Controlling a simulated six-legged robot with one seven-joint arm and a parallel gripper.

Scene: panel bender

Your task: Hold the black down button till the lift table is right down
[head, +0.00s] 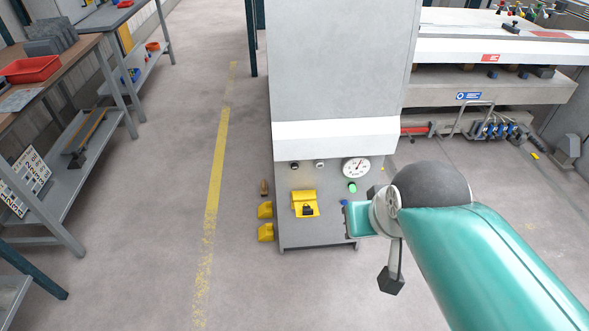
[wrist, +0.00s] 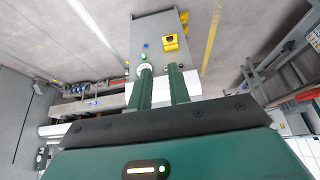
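A grey control cabinet (head: 335,65) stands ahead, with a lower panel of controls. On it a yellow guard (head: 304,197) surrounds a small black piece (head: 308,210); I cannot tell whether this is the black down button. I cannot identify the lift table.
A green button (head: 352,187), a blue button (head: 344,202) and a white dial (head: 356,167) share the panel. Yellow blocks (head: 265,232) stick out at its left. A long machine (head: 490,85) stands right; shelving (head: 60,150) stands left. The floor along the yellow line is clear.

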